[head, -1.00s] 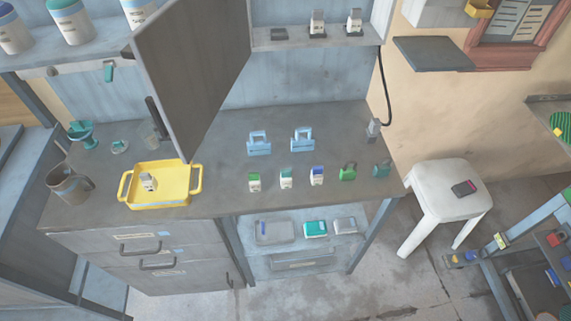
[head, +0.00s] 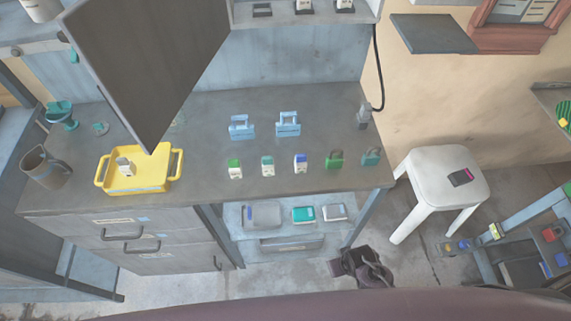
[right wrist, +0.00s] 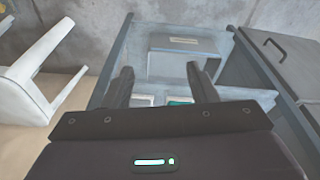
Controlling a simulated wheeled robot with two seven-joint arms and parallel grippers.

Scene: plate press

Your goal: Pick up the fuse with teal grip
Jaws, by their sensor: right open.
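The fuse with the teal grip (head: 267,167) stands upright on the grey counter (head: 215,186) in the head view. It is between a fuse with a green grip (head: 235,169) on its left and one with a blue grip (head: 300,163) on its right. My right gripper (head: 362,260) shows at the bottom of the head view, in front of and below the counter, well away from the fuse. In the right wrist view its two fingers (right wrist: 160,75) are apart with nothing held. My left gripper is in neither view.
Behind the fuses stand two light blue holders (head: 241,127). Green (head: 335,159) and teal (head: 371,156) padlocks are to their right. A yellow tray (head: 174,177) holding a grey fuse is left, below an open cabinet door (head: 150,65). A white stool (head: 425,165) stands right.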

